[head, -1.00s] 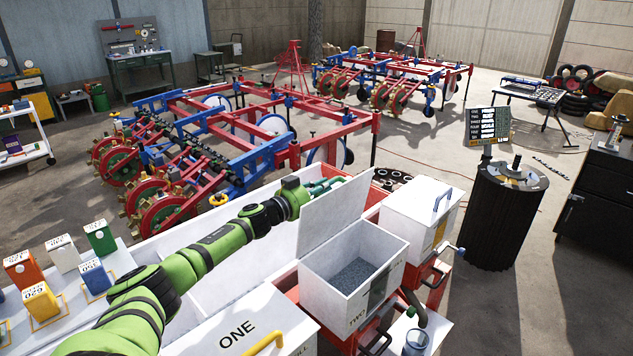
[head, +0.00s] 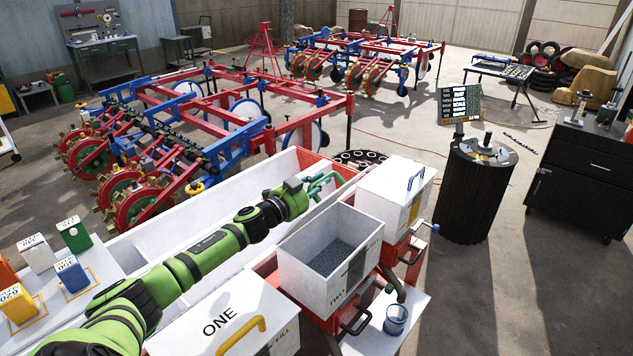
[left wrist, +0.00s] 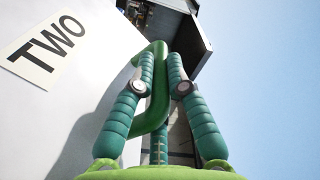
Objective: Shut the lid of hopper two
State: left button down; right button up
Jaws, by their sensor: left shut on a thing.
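Hopper two (head: 312,268) is a white box, open at the top, with grey granules (head: 338,257) inside and a TWO label on its front. Its white lid, marked TWO, shows in the left wrist view (left wrist: 95,75) with a green handle (left wrist: 155,115). In the head view I cannot make out the lid's broad face. My left gripper (head: 318,187), behind the hopper, is shut on the green handle; its teal fingers lie either side of it in the left wrist view (left wrist: 160,75). My right gripper is not in view.
Hopper one (head: 205,318), lid shut with a yellow handle, stands at front left. Another white hopper (head: 385,195), shut with a blue handle, stands to the right. A long white trough (head: 160,235) runs behind. A blue cup (head: 396,320) stands in front on the right.

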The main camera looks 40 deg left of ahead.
pick_arm(q)
jog(key=shift+f, duration=0.15)
jog(key=c, duration=1.2)
grip_release()
jog(key=shift+c, duration=0.2)
jog(key=shift+s+a, duration=0.2)
jog(key=shift+s, duration=1.8)
jog(key=shift+s+a, duration=0.2)
jog(key=shift+s, duration=1.75)
jog(key=shift+s+a, duration=0.2)
jog(key=shift+s, duration=1.8)
